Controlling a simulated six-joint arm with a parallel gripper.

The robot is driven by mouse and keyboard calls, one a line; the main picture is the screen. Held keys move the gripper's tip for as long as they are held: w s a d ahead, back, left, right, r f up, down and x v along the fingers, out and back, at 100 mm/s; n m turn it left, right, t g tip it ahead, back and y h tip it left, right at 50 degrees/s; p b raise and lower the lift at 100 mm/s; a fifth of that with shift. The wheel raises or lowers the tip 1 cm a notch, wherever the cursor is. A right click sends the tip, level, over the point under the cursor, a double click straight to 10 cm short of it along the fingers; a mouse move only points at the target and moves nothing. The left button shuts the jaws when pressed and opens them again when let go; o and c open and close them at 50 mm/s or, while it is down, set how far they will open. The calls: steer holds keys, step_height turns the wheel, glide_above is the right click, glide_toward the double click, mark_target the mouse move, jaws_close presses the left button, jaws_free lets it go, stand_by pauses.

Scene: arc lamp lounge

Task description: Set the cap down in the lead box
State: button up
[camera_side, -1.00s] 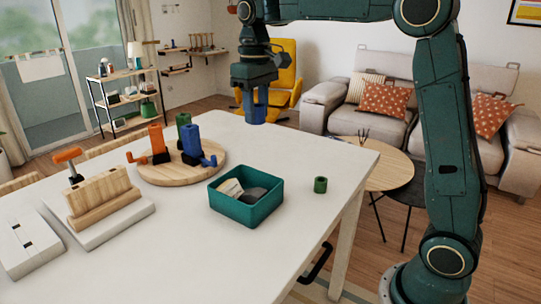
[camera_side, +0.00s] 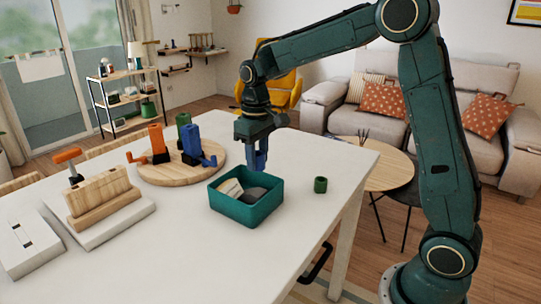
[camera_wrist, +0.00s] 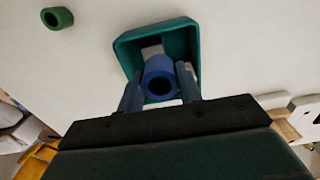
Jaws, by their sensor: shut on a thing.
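My gripper (camera_side: 257,157) points down and is shut on a blue cap. The cap (camera_wrist: 161,76) is a short blue cylinder with a dark round hole in its end, held between the two fingers in the wrist view. In the side view the fingers largely hide it. The lead box (camera_side: 243,211) is an open teal box on the white table; a light piece and a dark grey piece lie inside. The cap is just above the box, near its back rim; in the wrist view the box (camera_wrist: 128,48) lies behind it.
A green cap (camera_side: 320,185) stands on the white table (camera_side: 170,240) to the right of the box. A round wooden board (camera_side: 165,174) with orange, green and blue clamp-like pieces stands at the left, behind the box. A wooden block (camera_side: 98,193) is farther left.

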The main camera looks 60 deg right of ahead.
mark_target(258, 169)
steer(key=shift+f, duration=1.85)
steer(key=shift+f, duration=2.1)
steer(key=shift+f, duration=0.5)
steer(key=o, duration=1)
